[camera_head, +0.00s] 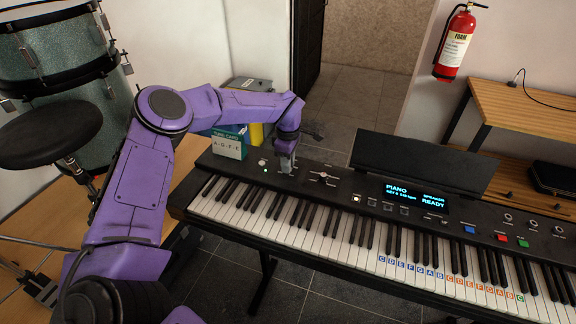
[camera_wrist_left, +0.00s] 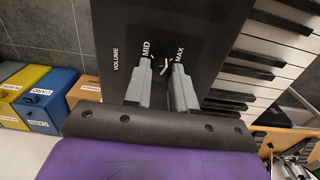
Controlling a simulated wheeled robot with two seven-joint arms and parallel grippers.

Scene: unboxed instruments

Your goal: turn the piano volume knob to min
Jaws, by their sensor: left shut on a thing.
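The piano (camera_head: 250,173) is a long black keyboard with a lit display (camera_head: 413,195) reading "PIANO" and "READY". My left gripper (camera_head: 286,165) reaches down to the control panel at the piano's left end. In the left wrist view, my left gripper's two grey fingers (camera_wrist_left: 161,72) are shut on the volume knob (camera_wrist_left: 165,66). The knob is mostly hidden between the fingertips, so I cannot tell where it points. The printed words "VOLUME", "MID" and "MAX" show around it; no "MIN" label is readable. My right gripper is not in view.
A box with printed letters (camera_head: 229,146) stands behind the piano's left end, near my forearm. A drum (camera_head: 65,70) and a black stool (camera_head: 48,135) are at left. A music stand panel (camera_head: 425,165) rises behind the display. A fire extinguisher (camera_head: 455,42) hangs at back right.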

